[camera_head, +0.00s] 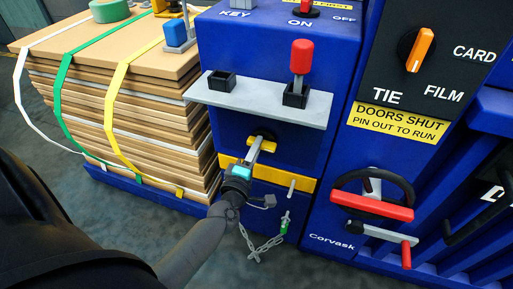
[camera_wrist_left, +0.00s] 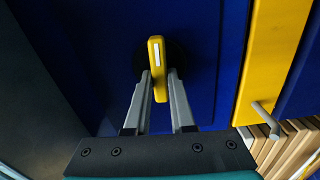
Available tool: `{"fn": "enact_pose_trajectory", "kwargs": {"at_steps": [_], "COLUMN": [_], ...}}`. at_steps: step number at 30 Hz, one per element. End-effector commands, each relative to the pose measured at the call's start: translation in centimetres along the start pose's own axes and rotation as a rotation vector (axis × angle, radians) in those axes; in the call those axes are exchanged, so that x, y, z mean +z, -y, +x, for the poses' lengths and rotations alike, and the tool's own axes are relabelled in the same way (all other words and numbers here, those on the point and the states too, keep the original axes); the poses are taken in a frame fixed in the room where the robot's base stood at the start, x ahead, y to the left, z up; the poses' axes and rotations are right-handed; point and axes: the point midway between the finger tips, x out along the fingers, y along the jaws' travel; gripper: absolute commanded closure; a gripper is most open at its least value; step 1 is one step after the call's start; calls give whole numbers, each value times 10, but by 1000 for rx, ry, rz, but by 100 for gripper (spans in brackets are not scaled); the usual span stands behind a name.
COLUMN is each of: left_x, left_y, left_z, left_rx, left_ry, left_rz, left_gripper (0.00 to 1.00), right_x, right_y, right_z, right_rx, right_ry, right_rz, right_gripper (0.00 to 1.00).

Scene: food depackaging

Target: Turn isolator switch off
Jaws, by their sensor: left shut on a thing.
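A yellow handle (camera_head: 270,146) sits on a round black mount on the blue cabinet front, below a grey shelf. My left gripper (camera_head: 256,152) is shut on this handle, one finger on each side. My right gripper is not in view.
A grey shelf (camera_head: 262,107) with a red-topped lever (camera_head: 301,58) juts out above my left gripper. A yellow bar (camera_head: 297,181) and a chain (camera_head: 262,247) are below. Strapped boards (camera_head: 150,110) stand at left. A red handle (camera_head: 372,206) is at right.

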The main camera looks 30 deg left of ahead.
Motion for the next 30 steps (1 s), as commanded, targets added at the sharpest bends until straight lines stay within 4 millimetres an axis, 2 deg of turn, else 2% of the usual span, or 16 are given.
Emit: {"fn": "enact_pose_trajectory", "kwargs": {"at_steps": [9,22,23,30], "left_x": [0,0,0,0], "left_y": [1,1,1,1], "left_z": [0,0,0,0], "left_rx": [0,-1,-1,-1], "left_ry": [0,0,0,0], "left_rz": [-80,-90,-90,-88], "left_gripper": [100,100,75,48], "right_x": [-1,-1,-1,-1], "right_y": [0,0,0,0], "right_z": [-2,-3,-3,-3], "right_rx": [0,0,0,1], "right_ry": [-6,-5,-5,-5], "right_rz": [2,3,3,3], "right_gripper": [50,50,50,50]}}
